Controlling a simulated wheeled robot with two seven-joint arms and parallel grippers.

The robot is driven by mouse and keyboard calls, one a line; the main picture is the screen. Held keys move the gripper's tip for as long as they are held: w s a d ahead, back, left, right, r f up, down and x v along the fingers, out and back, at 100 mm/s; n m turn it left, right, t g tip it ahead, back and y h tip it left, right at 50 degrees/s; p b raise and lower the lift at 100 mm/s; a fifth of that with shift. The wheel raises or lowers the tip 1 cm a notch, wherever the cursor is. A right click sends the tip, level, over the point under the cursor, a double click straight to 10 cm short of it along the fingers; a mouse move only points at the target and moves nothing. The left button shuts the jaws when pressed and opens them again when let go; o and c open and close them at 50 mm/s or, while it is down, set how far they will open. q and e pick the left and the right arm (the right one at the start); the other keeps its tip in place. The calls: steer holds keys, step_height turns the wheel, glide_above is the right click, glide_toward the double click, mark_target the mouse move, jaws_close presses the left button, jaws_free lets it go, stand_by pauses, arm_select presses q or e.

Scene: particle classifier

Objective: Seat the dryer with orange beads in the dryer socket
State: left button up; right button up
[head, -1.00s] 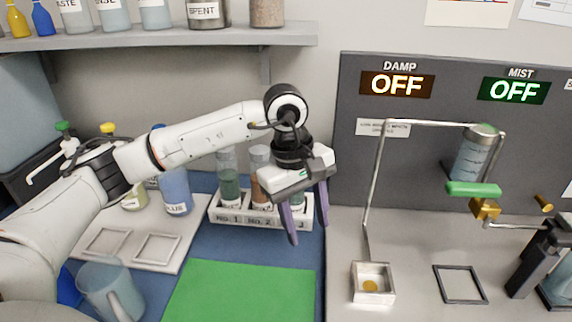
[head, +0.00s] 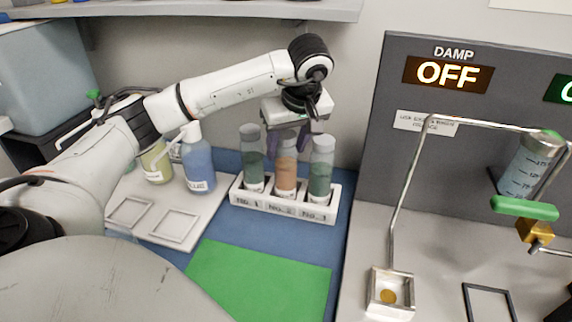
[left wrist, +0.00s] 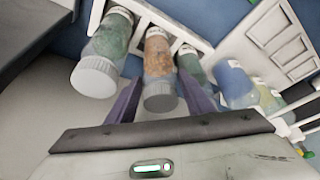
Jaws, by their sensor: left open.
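The dryer with orange beads (head: 285,175) stands upright in the middle slot of a white rack (head: 285,206), between two green-bead dryers (head: 252,163) (head: 321,170). My left gripper (head: 290,138) is open at its top, partly hidden by the dryers. In the left wrist view my left fingers (left wrist: 158,82) flank the orange dryer's grey cap (left wrist: 160,97), with the dryer between them. I cannot tell whether they touch it. A square metal cup (head: 377,308) with an orange spot inside stands below a bent metal pipe; it looks like the dryer socket. My right gripper is out of view.
A blue bottle (head: 199,168) and a pale green bottle (head: 156,163) stand left of the rack. A green mat (head: 262,285) lies clear in front. On the right are a grey panel (head: 385,160), a graduated cylinder (head: 524,170) with a green handle (head: 525,208), and a dark square frame (head: 488,290).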

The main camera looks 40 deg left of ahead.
arm_select(q)
steer(key=shift+x, duration=1.35)
jaws_close()
steer(key=shift+d+r, duration=0.1)
steer(key=shift+r, duration=0.05)
